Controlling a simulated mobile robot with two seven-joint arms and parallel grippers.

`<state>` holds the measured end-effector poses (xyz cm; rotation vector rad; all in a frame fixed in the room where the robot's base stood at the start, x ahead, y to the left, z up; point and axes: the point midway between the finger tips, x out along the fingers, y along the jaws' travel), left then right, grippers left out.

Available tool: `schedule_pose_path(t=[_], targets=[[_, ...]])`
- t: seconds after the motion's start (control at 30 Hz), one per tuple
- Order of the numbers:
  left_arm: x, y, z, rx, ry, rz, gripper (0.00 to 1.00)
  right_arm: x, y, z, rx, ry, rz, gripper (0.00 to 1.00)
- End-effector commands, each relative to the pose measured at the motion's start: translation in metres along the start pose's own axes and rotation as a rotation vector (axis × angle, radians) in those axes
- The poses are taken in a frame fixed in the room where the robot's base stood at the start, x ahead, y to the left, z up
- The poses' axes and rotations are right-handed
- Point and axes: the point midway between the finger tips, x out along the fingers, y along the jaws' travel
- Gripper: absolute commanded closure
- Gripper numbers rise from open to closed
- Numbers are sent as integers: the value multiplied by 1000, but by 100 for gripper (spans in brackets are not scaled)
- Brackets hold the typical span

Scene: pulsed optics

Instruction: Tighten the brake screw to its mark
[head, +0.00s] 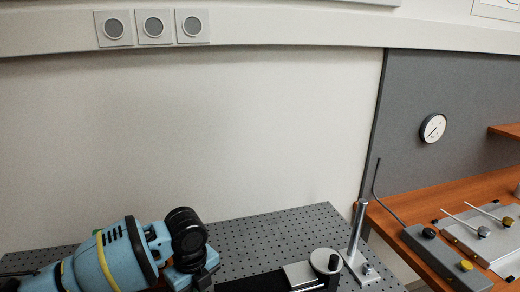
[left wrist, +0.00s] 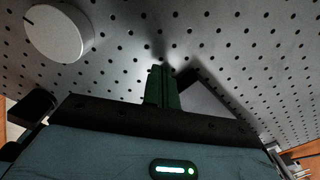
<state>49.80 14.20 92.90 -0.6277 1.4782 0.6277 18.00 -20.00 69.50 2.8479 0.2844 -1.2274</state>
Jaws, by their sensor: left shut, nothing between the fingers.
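A pale round knob (left wrist: 60,32) with a short dark line near its rim shows at the upper left of the left wrist view. I cannot tell for sure whether it is the brake screw. In the head view a pale round disc (head: 325,261) sits by a light block near the bottom edge. My left gripper (left wrist: 162,72) is shut and empty, its dark green fingers together over the perforated board, apart from the knob and to its right. In the head view my blue left arm is at the lower left, its fingers not clearly seen. My right gripper is out of view.
A metal post (head: 356,228) stands on the perforated table (head: 270,230), right of the disc. An orange bench (head: 405,204) at the right holds a grey box (head: 438,255) with knobs, a bent rod and metal plates. The table's back middle is clear.

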Motion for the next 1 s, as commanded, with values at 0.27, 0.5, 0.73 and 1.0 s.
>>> schedule_pose_path(t=[0.27, 0.5, 0.73, 1.0], targets=[[-1, 0, 0, 0, 0, -1, 100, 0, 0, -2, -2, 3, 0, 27], [-1, -1, -2, 0, 0, 0, 100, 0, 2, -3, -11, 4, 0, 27], [-1, -2, -4, -1, 0, 0, 100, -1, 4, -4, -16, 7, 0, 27], [-1, -3, -6, 1, 2, 0, 100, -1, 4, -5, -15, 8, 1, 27]])
